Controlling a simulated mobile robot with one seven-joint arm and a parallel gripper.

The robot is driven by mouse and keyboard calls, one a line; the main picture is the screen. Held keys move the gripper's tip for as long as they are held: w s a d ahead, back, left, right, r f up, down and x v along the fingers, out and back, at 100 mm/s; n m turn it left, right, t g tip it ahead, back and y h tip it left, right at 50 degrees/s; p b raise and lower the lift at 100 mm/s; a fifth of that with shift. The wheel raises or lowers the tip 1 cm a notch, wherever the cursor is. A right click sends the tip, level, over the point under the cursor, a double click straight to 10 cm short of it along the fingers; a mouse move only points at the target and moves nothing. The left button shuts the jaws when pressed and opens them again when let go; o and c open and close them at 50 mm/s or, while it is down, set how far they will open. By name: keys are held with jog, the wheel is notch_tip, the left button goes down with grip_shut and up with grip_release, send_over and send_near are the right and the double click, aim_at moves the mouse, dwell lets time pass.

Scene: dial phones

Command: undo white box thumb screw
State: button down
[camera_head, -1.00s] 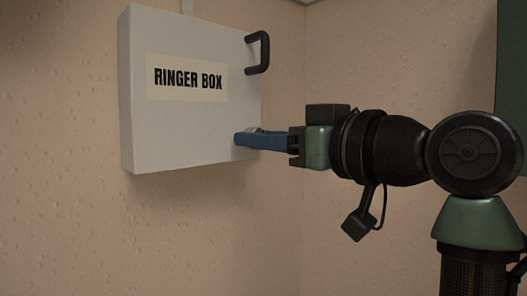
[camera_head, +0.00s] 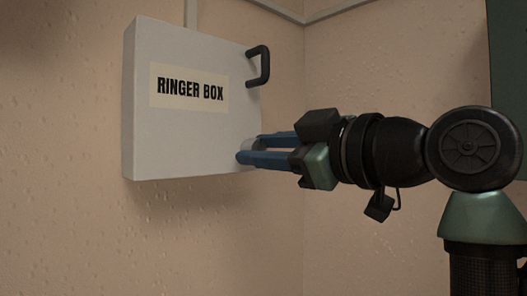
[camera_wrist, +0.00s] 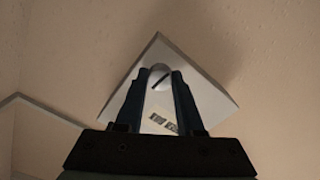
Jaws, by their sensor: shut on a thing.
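The white box (camera_head: 190,130) marked RINGER BOX hangs on the wall in the head view, with a black handle (camera_head: 259,66) at its upper right. Its grey thumb screw (camera_head: 249,144) is at the lower right of the front, partly hidden by my fingers. My gripper (camera_head: 248,150) has its blue fingers on either side of the screw and is shut on it. In the wrist view, the round screw head (camera_wrist: 158,76) with a dark slot sits between the fingertips (camera_wrist: 159,80), and the box (camera_wrist: 203,93) shows behind, turned in the picture.
Textured beige walls (camera_head: 380,70) meet in a corner right of the box. A pale conduit (camera_head: 190,12) runs up from the box top. A dark green panel (camera_head: 508,80) stands at the right edge. The space below the box is clear.

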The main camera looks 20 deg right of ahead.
aim_at(264, 71)
dwell(0.3)
jog(key=c, duration=0.5)
grip_release()
notch_tip(264, 71, up, 10)
jog(key=shift+r, duration=0.1)
dwell(0.5)
